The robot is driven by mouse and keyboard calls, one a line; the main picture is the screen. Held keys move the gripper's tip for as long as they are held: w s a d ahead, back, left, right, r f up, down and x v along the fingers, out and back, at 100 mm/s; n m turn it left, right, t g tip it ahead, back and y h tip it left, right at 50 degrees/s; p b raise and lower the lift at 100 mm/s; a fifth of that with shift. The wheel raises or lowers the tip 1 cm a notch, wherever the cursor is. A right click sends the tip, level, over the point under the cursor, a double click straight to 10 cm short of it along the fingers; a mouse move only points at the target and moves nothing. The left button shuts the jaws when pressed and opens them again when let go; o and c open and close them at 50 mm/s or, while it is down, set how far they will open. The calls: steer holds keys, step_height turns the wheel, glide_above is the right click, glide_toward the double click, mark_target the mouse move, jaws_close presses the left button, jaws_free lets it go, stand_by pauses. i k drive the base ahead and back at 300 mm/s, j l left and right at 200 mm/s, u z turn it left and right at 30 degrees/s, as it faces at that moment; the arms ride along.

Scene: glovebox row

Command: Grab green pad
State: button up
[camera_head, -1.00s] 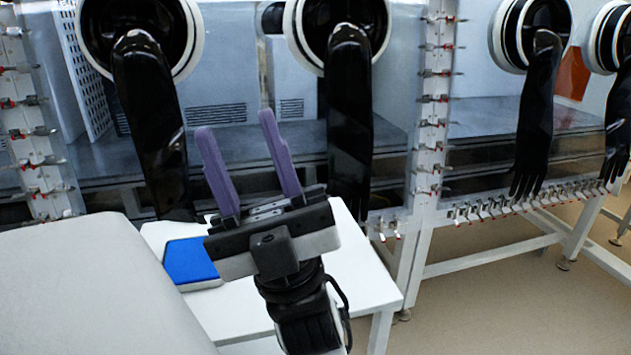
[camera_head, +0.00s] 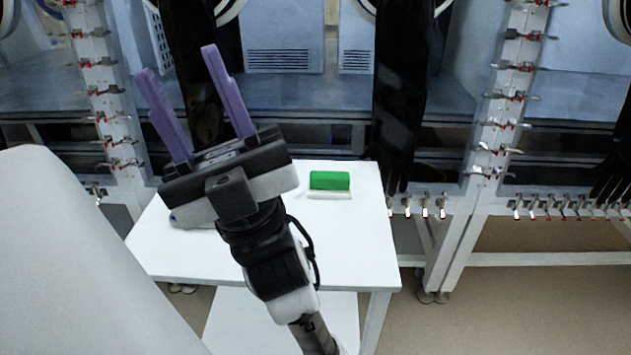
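The green pad (camera_head: 329,180) is a small green block with a white lower part. It lies on the white table (camera_head: 345,245), near its far edge and right of the middle. My gripper (camera_head: 178,98) has two purple fingers standing wide apart with nothing between them. It is raised, to the left of the green pad, with its fingers pointing up and away toward the glovebox. My gripper body hides part of the table's left side. A sliver of the blue pad (camera_head: 173,219) shows at the left of my gripper's wrist.
The glovebox row with clamped posts (camera_head: 502,95) stands behind the table. Black gloves (camera_head: 402,90) hang down close to its far edge. A large pale grey surface (camera_head: 70,270) fills the lower left. The table's right and front parts are clear.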

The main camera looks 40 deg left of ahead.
mark_target(321, 184)
steer(key=i+l+u, duration=0.15)
steer(key=l+u, duration=0.15)
steer(key=l, duration=0.15)
steer(key=i+l+u, duration=0.1)
steer(key=l+u, duration=0.15)
steer(key=l, duration=0.2)
steer(key=i+l+u, duration=0.25)
steer(key=i+j, duration=0.1)
steer(key=j, duration=0.2)
steer(key=i+j, duration=0.1)
steer(key=j, duration=0.2)
steer(key=i+j, duration=0.1)
steer(key=j, duration=0.2)
